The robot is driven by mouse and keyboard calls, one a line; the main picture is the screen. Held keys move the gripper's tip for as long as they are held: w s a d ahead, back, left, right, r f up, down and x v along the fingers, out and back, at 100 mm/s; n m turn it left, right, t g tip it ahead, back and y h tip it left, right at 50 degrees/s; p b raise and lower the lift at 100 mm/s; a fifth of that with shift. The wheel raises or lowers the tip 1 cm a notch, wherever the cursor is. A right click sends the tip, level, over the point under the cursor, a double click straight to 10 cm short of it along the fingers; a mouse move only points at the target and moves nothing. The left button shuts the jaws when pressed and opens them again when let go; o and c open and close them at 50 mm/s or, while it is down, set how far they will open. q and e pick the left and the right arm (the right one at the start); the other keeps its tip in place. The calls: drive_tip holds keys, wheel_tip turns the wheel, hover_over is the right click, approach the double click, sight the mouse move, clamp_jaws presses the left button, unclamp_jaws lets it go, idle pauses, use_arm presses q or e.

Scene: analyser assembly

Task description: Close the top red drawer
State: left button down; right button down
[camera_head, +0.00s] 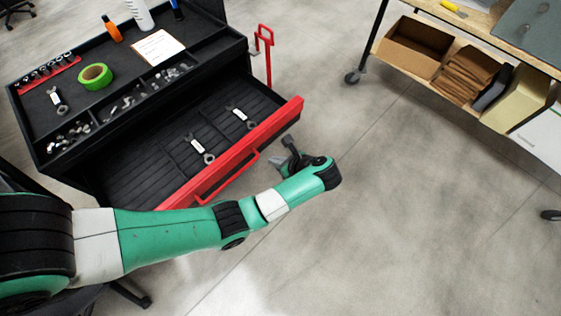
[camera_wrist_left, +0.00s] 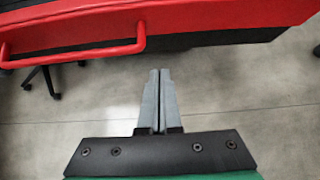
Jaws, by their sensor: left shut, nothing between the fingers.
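The top red drawer (camera_head: 245,146) of the black tool cabinet is pulled out, with its dark interior showing. Its red front and handle also show across the top of the left wrist view (camera_wrist_left: 200,22). Two wrenches with white labels (camera_head: 201,150) lie inside it. My left gripper (camera_head: 279,160) is just outside the drawer front, near its right part in the head view. In the left wrist view its fingers (camera_wrist_left: 160,75) are together and empty, pointing toward the drawer below and right of the handle (camera_wrist_left: 143,38), with a gap visible. My right gripper is not in view.
The cabinet top (camera_head: 110,105) holds green tape (camera_head: 95,76), an orange bottle (camera_head: 111,29), a paper (camera_head: 158,47) and small tools. A red side handle (camera_head: 265,50) stands at the cabinet's right. A wheeled workbench with boxes (camera_head: 412,47) is at upper right. The floor between is clear.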

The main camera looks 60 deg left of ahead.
sight(261, 151)
use_arm(q)
drive_tip(key=a+f, duration=0.1)
drive_tip(key=a, duration=0.1)
drive_tip(key=s+a+f+b, duration=0.1)
drive_tip(key=a, duration=0.1)
drive_tip(key=a+f, duration=0.1)
drive_tip(key=a, duration=0.1)
drive_tip(key=shift+s+a+b, duration=0.3)
